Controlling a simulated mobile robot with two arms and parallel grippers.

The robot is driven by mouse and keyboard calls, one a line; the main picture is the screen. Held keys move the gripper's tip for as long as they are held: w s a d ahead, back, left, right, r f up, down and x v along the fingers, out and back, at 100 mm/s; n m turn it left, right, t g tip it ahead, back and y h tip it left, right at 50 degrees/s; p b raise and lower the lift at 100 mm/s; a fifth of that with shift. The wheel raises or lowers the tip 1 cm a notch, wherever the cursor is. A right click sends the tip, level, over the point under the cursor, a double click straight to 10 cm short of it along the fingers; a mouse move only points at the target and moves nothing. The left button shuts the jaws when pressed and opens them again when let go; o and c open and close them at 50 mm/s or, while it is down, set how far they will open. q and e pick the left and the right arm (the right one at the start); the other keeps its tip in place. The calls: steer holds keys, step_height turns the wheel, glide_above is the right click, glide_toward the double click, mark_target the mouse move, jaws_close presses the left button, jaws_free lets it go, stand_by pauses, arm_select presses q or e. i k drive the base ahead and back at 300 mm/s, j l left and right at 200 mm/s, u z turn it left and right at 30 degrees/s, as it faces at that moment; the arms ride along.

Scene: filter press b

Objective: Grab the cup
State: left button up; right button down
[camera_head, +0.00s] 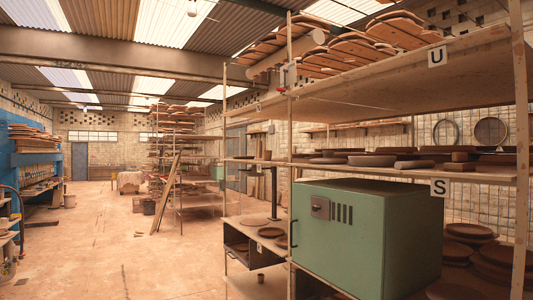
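I cannot make out a clear cup in the head view. A small dark cylindrical object (261,278) stands on the low shelf at the bottom centre; it is too small to tell whether it is a cup. Another small dark object (267,156) sits on a shelf board left of the rack's post; its kind is also unclear. Neither of my grippers is in view.
A tall rack (400,85) with signs U and S fills the right side, holding flat clay pieces. A green metal cabinet (412,240) stands in it. A blue machine (30,150) is at the left. The floor (110,240) is open ahead and left.

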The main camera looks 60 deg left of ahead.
mark_target(268, 154)
steer(key=i+j, duration=0.1)
steer(key=j, duration=0.4)
steer(key=i+j, duration=0.1)
steer(key=j, duration=0.9)
steer(key=i+j, duration=0.15)
steer(key=j, duration=0.3)
steer(key=i+j, duration=0.1)
steer(key=j, duration=0.4)
steer(key=i+j, duration=0.1)
steer(key=j, duration=0.4)
steer(key=u, duration=0.05)
